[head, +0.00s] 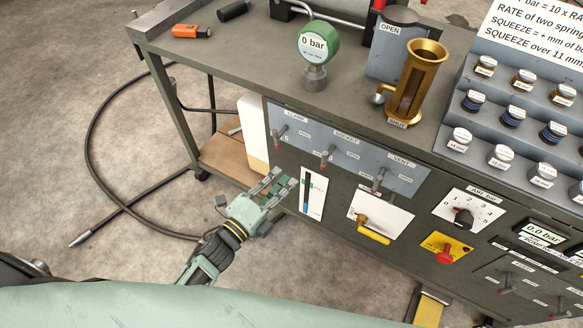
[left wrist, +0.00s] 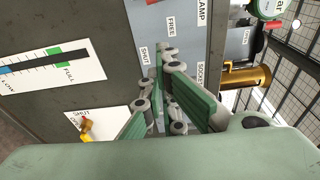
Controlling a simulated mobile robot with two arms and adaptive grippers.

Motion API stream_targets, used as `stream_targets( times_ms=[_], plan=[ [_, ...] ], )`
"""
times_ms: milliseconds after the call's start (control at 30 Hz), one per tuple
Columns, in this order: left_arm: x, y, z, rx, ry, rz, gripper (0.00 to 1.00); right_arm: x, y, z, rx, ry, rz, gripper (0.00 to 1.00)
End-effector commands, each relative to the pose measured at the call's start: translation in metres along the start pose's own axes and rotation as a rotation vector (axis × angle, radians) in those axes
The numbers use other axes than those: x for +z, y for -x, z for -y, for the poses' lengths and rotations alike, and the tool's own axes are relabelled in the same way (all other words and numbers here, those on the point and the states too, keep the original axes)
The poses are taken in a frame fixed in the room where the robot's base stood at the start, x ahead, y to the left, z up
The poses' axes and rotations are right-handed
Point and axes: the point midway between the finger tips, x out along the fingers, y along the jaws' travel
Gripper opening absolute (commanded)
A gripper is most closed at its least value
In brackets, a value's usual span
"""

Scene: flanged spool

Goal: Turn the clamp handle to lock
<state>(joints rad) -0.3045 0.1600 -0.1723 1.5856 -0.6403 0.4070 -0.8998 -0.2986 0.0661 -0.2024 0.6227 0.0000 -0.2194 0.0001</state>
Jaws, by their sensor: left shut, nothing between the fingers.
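The clamp handle (head: 280,135) is a small grey lever under the CLAMP label, at the left end of the blue-grey panel (head: 345,166) on the bench front. It points down and slightly left. My left gripper (head: 280,183) is below it, in front of the bench front, apart from the handle and empty. In the left wrist view its green-padded fingers (left wrist: 163,88) reach toward the panel, near the FREE and SHUT labels. The fingers are shut on nothing. The handle cannot be made out there, behind or near the fingertips. My right gripper is not in view.
The SOCKET lever (head: 327,155) and VENT lever (head: 379,180) sit to the right on the panel. Below are a level gauge (head: 313,192), a yellow-handled valve (head: 372,233) and a red knob (head: 445,257). A brass cylinder (head: 421,75) and a pressure gauge (head: 318,44) stand on the bench.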

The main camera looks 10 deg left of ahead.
Motion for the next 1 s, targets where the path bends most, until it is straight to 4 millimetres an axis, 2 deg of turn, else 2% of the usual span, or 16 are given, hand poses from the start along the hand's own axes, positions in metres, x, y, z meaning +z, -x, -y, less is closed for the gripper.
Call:
stream_targets(
  times_ms=[100,267,367,467,600,700,833,1000],
  plan=[
    [0.001,0.013,0.0,0.0,-0.001,0.001,0.01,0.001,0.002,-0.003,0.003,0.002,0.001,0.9],
    [0.005,0.015,0.003,-0.011,0.106,0.028,0.15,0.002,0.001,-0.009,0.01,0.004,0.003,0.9],
    [0.016,0.009,0.011,-0.039,0.35,0.084,0.24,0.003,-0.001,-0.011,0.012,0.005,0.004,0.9],
    [0.03,0.001,0.018,-0.087,0.694,0.152,0.32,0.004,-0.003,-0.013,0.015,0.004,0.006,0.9],
    [0.046,-0.007,0.024,-0.173,1.171,0.217,0.34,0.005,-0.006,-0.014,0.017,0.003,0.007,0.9],
    [0.053,-0.01,0.026,-0.228,1.433,0.242,0.34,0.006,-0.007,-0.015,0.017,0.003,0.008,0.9],
    [0.058,-0.013,0.028,-0.273,1.633,0.254,0.34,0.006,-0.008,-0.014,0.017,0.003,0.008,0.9],
    [0.063,-0.024,0.028,-0.288,1.693,0.255,0.34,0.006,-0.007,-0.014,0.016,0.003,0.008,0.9]
  ],
)
